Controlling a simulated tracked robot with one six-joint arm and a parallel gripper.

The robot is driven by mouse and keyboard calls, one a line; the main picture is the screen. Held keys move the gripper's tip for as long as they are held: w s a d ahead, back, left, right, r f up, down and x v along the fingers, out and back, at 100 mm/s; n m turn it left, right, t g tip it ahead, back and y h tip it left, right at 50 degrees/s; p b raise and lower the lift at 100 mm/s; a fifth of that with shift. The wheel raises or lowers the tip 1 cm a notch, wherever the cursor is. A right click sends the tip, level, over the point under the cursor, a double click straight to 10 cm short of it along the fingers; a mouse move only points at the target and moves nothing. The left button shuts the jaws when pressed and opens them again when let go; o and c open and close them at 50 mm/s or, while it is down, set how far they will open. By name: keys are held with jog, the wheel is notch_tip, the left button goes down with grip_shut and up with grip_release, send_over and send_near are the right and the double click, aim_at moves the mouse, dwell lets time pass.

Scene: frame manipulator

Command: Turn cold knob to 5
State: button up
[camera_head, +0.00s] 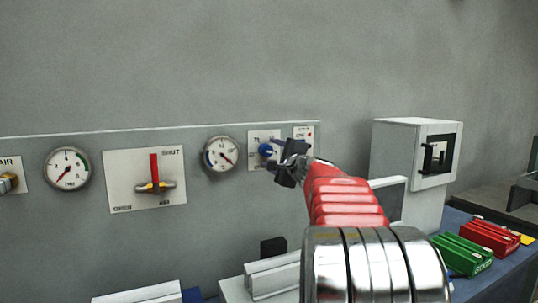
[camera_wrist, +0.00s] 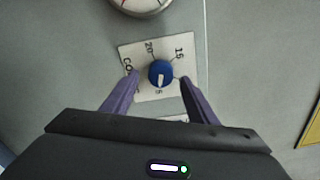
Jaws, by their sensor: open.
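The blue cold knob (camera_wrist: 161,72) sits on a white label plate (camera_wrist: 128,56) in the wrist view. The plate reads "CO", 20, 15 and what looks like a 5 below the knob. The knob's white mark lies on its lower side, toward that 5. My gripper (camera_wrist: 158,78) is open, with one purple finger on each side of the knob; contact is not clear. In the head view the blue knob (camera_head: 265,150) shows just left of my gripper (camera_head: 287,163), which hides part of its plate.
A round gauge (camera_head: 221,154) is left of the knob plate. Further left are a red-handled valve panel (camera_head: 117,182) and another gauge (camera_head: 67,169). A white box (camera_head: 398,150) stands right of my arm. Green (camera_head: 462,254) and red (camera_head: 488,238) blocks lie at lower right.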

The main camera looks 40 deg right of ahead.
aim_at(266, 151)
jog(key=shift+x, duration=1.15)
jog(key=shift+f, duration=0.1)
jog(key=c, duration=1)
jog(key=shift+m, duration=0.3)
jog(key=shift+f+m, duration=0.1)
jog(key=shift+m, duration=0.8)
jog(key=shift+c, duration=0.3)
jog(key=o, duration=0.8)
jog(key=shift+o, duration=1.3)
